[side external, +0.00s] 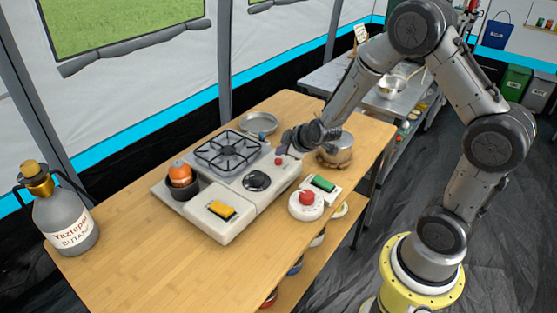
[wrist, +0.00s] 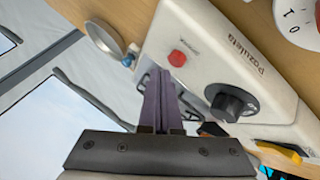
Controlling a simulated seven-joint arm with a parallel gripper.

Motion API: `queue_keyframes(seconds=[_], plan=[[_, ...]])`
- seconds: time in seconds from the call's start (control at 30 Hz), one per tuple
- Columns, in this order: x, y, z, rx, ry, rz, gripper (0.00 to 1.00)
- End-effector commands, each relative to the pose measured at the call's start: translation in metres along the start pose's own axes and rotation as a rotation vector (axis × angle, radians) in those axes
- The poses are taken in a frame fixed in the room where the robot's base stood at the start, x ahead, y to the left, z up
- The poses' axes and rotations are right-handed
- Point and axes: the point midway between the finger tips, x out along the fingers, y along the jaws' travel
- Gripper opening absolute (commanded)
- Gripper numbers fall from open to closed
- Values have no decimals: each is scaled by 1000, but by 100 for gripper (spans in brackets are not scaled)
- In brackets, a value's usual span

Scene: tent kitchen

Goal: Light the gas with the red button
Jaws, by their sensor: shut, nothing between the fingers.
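The white gas stove (side external: 235,215) stands on the wooden table, with a black burner grate, a black knob (side external: 257,181) and a small red button (side external: 278,161) near its far right corner. In the wrist view the red button (wrist: 177,58) shows beside the stove's lettering, with the black knob (wrist: 230,103) to its lower right. My gripper (side external: 285,147) is over that corner, close to the button. In the wrist view its purple-grey fingers (wrist: 165,72) are together and empty, tips right by the button. I cannot tell whether they touch it.
A yellow switch (side external: 222,210) is on the stove's front left, with an orange item (side external: 181,174) in a dark cup behind. A round white dial with a red knob (side external: 306,198) and a green switch (side external: 323,184) lie right.

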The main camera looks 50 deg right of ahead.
Motion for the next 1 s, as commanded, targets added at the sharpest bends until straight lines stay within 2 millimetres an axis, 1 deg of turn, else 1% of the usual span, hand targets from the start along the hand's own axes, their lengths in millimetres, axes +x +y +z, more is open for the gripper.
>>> queue_keyframes(seconds=[0.27, 0.57, 1.0], plan=[[0, 0, 0, 0, 0, 0, 0], [6, -4, 4, 1, 0, 1, 0], [6, -5, 5, 0, 0, 0, 0]])
